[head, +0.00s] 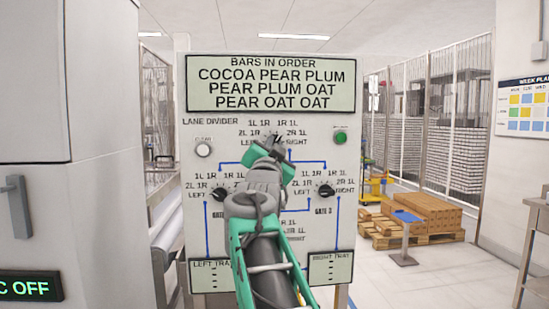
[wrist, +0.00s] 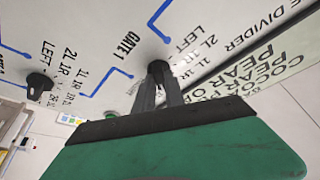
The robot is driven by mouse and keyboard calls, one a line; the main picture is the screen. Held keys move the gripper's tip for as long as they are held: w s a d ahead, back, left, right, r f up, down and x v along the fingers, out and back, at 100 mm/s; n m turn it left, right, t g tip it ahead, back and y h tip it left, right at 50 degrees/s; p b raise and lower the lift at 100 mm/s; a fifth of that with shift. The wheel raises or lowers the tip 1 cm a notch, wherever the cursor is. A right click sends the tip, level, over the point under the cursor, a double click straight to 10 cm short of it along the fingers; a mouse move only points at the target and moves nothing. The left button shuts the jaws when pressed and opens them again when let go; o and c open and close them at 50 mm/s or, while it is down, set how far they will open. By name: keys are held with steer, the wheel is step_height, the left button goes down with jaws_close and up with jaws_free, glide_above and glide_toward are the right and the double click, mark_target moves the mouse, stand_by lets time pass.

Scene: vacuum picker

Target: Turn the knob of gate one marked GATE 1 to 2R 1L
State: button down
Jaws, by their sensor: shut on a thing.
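The gate one knob is a dark knob near the top of the white panel (head: 191,170). It shows in the wrist view (wrist: 157,66) beside the GATE 1 label (wrist: 125,42). My gripper (head: 273,141) is shut on it, and it also shows in the wrist view (wrist: 158,77). The fingers cover most of the knob, so I cannot tell which mark its pointer is at. In the head view the 2R 1L mark (head: 296,133) is right of the knob, above RIGHT.
Two other dark knobs stand lower, at left (head: 220,193) and right (head: 325,190). My arm hides the lower middle of the panel. A white button (head: 204,149) and a green button (head: 340,137) flank the top dial. A sign (head: 271,83) lists bar orders.

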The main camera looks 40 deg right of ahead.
steer(key=shift+a+r+m+g+b, duration=0.1)
steer(key=shift+m+g+b, duration=0.8)
steer(key=shift+m, duration=1.5)
steer(key=c, duration=1.4)
jaws_free()
steer(key=shift+w, duration=0.1)
steer(key=b+v, duration=0.1)
steer(key=v, duration=0.6)
steer(key=shift+a, duration=0.35)
